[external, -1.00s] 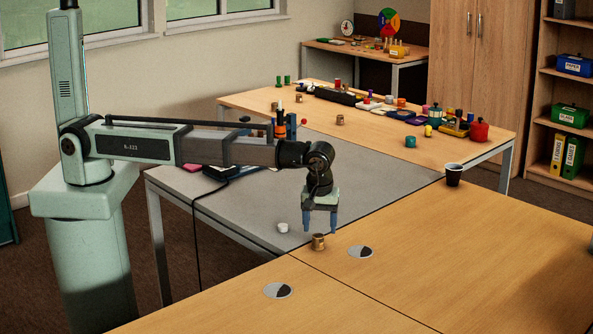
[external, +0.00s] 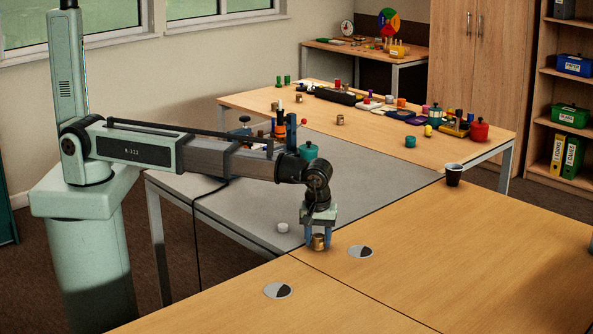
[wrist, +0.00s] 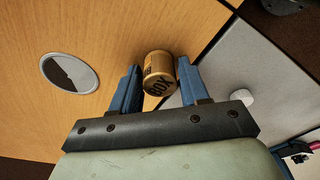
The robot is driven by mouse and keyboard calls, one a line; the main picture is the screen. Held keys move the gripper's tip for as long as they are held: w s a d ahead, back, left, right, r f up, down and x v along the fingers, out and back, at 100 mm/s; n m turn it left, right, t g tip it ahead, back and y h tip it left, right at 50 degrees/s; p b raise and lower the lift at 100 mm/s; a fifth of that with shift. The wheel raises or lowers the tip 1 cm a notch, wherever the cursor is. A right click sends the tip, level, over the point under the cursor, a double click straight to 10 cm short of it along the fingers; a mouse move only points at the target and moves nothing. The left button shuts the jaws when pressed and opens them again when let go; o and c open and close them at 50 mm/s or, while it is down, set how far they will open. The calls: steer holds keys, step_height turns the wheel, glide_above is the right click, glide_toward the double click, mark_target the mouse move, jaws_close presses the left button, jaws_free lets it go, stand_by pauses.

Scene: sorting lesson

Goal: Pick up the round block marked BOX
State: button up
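The round block marked BOX (external: 318,242) is a small gold-brown cylinder by the seam of the grey table and the wooden tables. In the wrist view the block (wrist: 158,72) shows dark letters reading BOX on its end face. My gripper (external: 319,240) points down over it, with one blue finger on each side. In the wrist view my gripper (wrist: 159,82) looks open, its fingertips spread around the block. Whether either finger touches it is hard to tell.
A small white round piece (external: 283,227) lies left of the block on the grey table (external: 245,210). Two grey-and-black discs (external: 360,252) (external: 278,291) are on the wooden tables. A black cup (external: 453,174) stands to the right. Several colourful items fill the far table.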

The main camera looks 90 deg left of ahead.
steer(key=c, duration=0.7)
steer(key=shift+o, duration=0.2)
steer(key=shift+r, duration=0.1)
